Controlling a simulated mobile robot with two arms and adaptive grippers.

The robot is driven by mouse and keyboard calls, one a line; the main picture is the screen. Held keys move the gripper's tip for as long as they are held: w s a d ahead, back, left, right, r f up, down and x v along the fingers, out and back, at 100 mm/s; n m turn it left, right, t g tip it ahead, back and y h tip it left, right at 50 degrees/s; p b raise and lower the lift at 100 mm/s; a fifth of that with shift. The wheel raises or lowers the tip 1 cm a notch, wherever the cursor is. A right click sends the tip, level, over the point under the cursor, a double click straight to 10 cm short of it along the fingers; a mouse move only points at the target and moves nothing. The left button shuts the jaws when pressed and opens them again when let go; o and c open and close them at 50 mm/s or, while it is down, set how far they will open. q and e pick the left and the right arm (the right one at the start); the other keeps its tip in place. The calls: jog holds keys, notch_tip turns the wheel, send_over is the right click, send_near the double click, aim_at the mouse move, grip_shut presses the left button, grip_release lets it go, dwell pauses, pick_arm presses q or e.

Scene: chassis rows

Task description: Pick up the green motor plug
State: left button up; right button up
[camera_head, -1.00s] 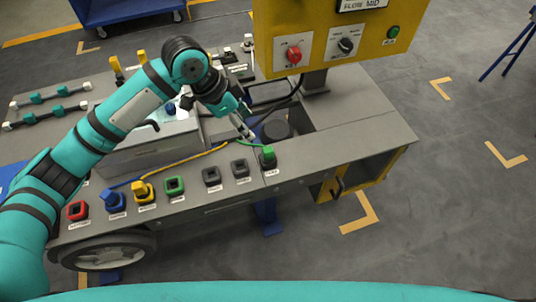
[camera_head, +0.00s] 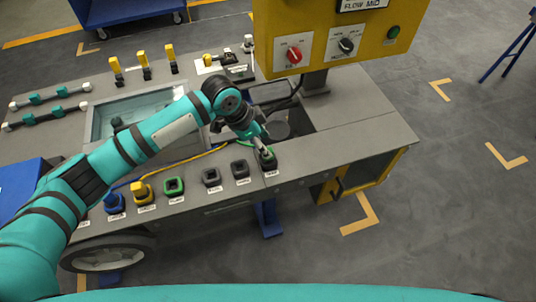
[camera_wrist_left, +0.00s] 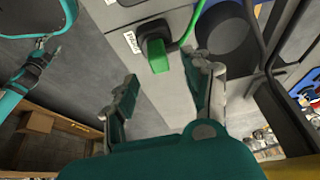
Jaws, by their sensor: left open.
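The green motor plug (camera_wrist_left: 159,54) sits in a dark socket on the bench top, with a green cable running from it. In the left wrist view it lies beyond and between my left fingers, apart from them. My left gripper (camera_wrist_left: 163,82) is open and empty, its fingers spread to either side of the plug's line. In the head view my left gripper (camera_head: 262,147) is just over that socket (camera_head: 269,163) and hides most of the plug.
A yellow control panel (camera_head: 340,38) stands behind. A dark cylinder (camera_head: 278,130) is close behind the plug.

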aim_at(270, 161)
pick_arm(q)
jog(key=x, duration=0.4)
jog(key=shift+d+f, duration=0.1)
jog(key=shift+f, duration=0.2)
jog(key=shift+c, duration=0.3)
grip_shut()
